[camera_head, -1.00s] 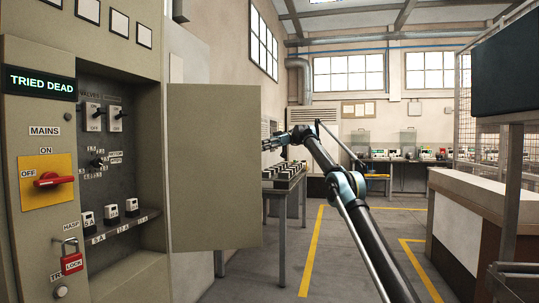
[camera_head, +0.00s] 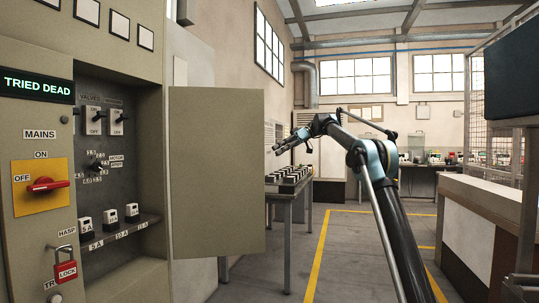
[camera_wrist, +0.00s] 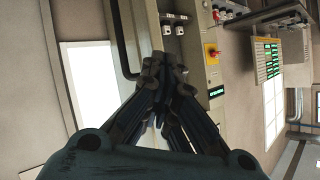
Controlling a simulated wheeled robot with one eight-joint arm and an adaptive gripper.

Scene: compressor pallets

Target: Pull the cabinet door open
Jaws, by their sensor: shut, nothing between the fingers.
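The grey-beige cabinet door (camera_head: 217,170) stands swung open at the right side of the cabinet (camera_head: 117,20), so the inside with switches and small blocks shows. My gripper (camera_head: 278,149) is shut and empty, a little beyond the door's right edge in the head view and apart from it as far as I can tell. In the wrist view my gripper (camera_wrist: 165,68) has its fingers together with nothing between them. The wrist view is turned sideways and shows the cabinet (camera_wrist: 188,50) past the fingertips.
A red rotary mains switch (camera_head: 47,185) and a red padlock (camera_head: 65,270) are on the cabinet's left panel. A table (camera_head: 284,192) with a rack of parts stands behind the door. A counter (camera_head: 480,200) is at right. Floor between is clear.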

